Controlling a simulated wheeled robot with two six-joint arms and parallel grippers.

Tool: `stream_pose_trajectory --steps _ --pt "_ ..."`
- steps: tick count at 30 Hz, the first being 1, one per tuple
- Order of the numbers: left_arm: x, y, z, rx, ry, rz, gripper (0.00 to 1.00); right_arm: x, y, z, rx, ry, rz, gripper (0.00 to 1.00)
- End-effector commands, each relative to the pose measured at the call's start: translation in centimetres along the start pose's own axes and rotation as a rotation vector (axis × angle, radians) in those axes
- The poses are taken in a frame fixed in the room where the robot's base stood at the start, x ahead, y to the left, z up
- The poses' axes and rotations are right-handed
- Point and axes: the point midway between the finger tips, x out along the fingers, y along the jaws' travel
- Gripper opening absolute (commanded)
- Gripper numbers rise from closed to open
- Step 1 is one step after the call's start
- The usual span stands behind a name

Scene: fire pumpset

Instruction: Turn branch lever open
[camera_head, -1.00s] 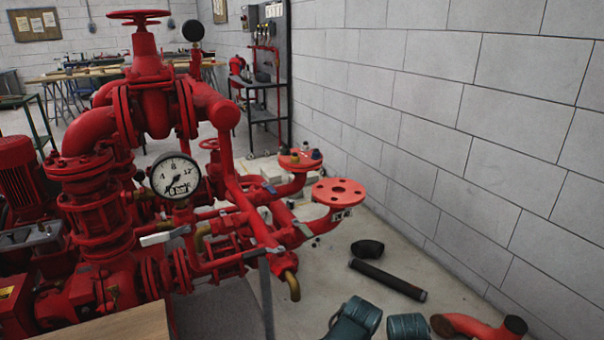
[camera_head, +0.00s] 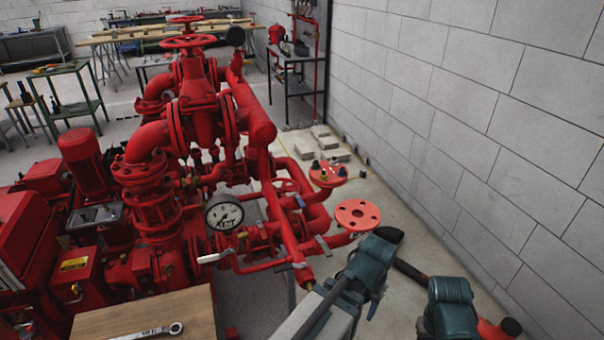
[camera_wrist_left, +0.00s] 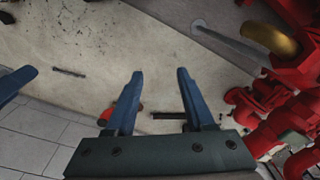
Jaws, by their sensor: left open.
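The pumpset carries a pale lever (camera_head: 215,257) below the pressure gauge (camera_head: 224,214). Small grey handles (camera_head: 322,243) show on the lower red pipes to its right; I cannot tell for certain which one is the branch lever. A blue finger-like piece at the left edge of that view may belong to my right gripper.
Two red flanges (camera_head: 357,215) stick out towards the block wall (camera_head: 470,130). A black tube (camera_head: 411,270) lies on the floor. A wooden board (camera_head: 140,312) with a spanner (camera_head: 160,330) is at the front left.

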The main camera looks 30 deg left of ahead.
Motion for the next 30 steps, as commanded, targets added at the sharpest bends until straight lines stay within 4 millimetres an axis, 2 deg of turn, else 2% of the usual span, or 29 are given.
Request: stream_pose_trajectory --steps 1,7,11,14,17,18,21,24,27,30 --pt "-3.5 -0.6 -0.3 -0.015 0.003 0.003 0.54 -3.5 0.3 0.2 0.001 0.000 0.000 0.50" --pt "-9.9 -3.1 -1.8 -0.086 0.015 0.014 0.54 -10.0 0.9 0.6 0.002 -0.001 -0.001 0.50" --pt "-13.9 -5.4 -3.7 -0.160 0.021 0.021 0.54 -14.1 1.4 0.8 0.003 -0.001 -0.002 0.50" --pt "-16.6 -8.2 -6.0 -0.247 0.022 0.026 0.54 -17.0 1.6 1.0 0.004 -0.001 -0.002 0.50" --pt "-19.0 -12.7 -9.7 -0.382 0.017 0.029 0.54 -19.6 1.9 1.2 0.005 -0.001 -0.003 0.50" --pt "-19.7 -15.4 -11.7 -0.459 0.012 0.030 0.54 -20.4 1.9 1.2 0.005 -0.001 -0.003 0.50" --pt "-19.7 -21.8 -15.2 -0.638 -0.003 0.031 0.54 -20.8 2.0 1.2 0.005 -0.002 -0.003 0.50" --pt "-19.4 -27.4 -17.6 -0.786 -0.016 0.031 0.54 -20.8 2.0 1.2 0.005 -0.002 -0.003 0.50" --pt "-19.2 -31.9 -18.9 -0.900 -0.027 0.030 0.54 -20.7 2.0 1.2 0.005 -0.002 -0.003 0.50" --pt "-19.0 -34.6 -19.5 -0.972 -0.035 0.029 0.54 -20.7 2.0 1.2 0.005 -0.001 -0.003 0.50"
